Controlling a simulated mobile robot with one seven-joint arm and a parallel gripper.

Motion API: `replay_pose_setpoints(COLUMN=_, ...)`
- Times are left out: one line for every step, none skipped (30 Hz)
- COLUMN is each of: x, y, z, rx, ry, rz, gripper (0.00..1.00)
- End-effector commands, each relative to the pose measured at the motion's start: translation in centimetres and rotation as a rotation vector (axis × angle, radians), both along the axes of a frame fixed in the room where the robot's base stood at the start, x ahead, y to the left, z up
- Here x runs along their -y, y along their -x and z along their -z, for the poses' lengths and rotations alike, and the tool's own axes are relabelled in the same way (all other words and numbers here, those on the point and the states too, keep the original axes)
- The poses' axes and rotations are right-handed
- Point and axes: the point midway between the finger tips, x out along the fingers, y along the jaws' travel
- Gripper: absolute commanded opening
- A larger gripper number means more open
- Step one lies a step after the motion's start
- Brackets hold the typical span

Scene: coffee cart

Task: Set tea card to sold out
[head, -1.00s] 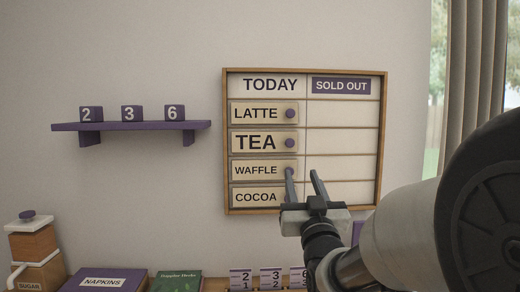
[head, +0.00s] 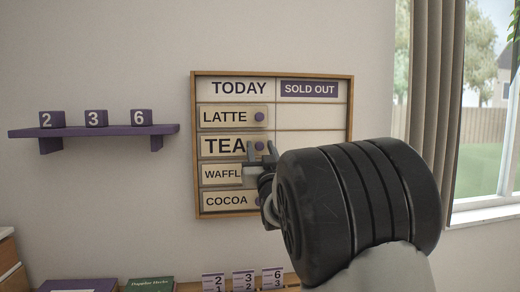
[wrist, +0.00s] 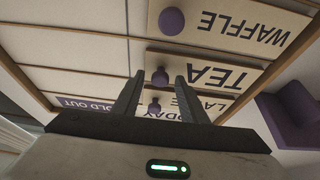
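The tea card (head: 222,146) sits in the left column of the menu board, between the latte and waffle cards. Its purple knob (wrist: 159,74) shows in the wrist view, where the board appears upside down. My gripper (head: 261,147) is in front of the right end of the tea card. In the wrist view my gripper (wrist: 160,76) is open, with one fingertip on each side of the tea knob. I cannot tell whether the fingers touch the knob or the board. The sold out column (head: 310,117) is empty beside the latte card; my arm hides much of its lower part.
The latte card (head: 225,117), waffle card (head: 220,174) and cocoa card (head: 226,200) are close above and below. A purple shelf (head: 100,131) with number blocks is on the wall at left. A window (head: 480,130) and curtain are at right.

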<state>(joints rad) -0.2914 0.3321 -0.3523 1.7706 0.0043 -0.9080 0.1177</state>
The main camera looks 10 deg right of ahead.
Motion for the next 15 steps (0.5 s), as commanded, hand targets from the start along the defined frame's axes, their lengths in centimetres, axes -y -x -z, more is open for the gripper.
replay_pose_setpoints(x=0.03, y=-0.07, z=-0.02, rx=0.000, ry=0.000, rz=0.000, gripper=0.39)
replay_pose_setpoints(x=0.03, y=-0.07, z=-0.02, rx=0.000, ry=0.000, rz=0.000, gripper=0.39)
replay_pose_setpoints(x=0.03, y=-0.07, z=-0.01, rx=0.000, ry=0.000, rz=0.000, gripper=0.39)
replay_pose_setpoints(x=0.03, y=-0.06, z=0.00, rx=0.000, ry=0.000, rz=0.000, gripper=0.39)
replay_pose_setpoints(x=0.03, y=-0.05, z=0.00, rx=0.000, ry=0.000, rz=0.000, gripper=0.39)
replay_pose_setpoints(x=0.03, y=-0.05, z=0.00, rx=0.000, ry=0.000, rz=0.000, gripper=0.39)
replay_pose_setpoints(x=0.03, y=-0.04, z=0.00, rx=0.000, ry=0.000, rz=0.000, gripper=0.37)
replay_pose_setpoints(x=0.03, y=-0.04, z=0.00, rx=0.000, ry=0.000, rz=0.000, gripper=0.32)
replay_pose_setpoints(x=0.03, y=-0.04, z=0.00, rx=0.000, ry=0.000, rz=0.000, gripper=0.26)
replay_pose_setpoints(x=0.03, y=-0.03, z=0.00, rx=0.000, ry=0.000, rz=0.000, gripper=0.20)
replay_pose_setpoints(x=0.02, y=-0.03, z=0.00, rx=0.000, ry=0.000, rz=0.000, gripper=0.15)
replay_pose_setpoints(x=0.02, y=-0.03, z=0.00, rx=0.000, ry=0.000, rz=0.000, gripper=0.09)
replay_pose_setpoints(x=0.03, y=-0.03, z=0.00, rx=0.000, ry=0.000, rz=0.000, gripper=0.04)
replay_pose_setpoints(x=0.02, y=-0.03, z=0.00, rx=0.000, ry=0.000, rz=0.000, gripper=0.00)
replay_pose_setpoints(x=0.02, y=-0.02, z=0.00, rx=0.000, ry=0.000, rz=0.000, gripper=0.00)
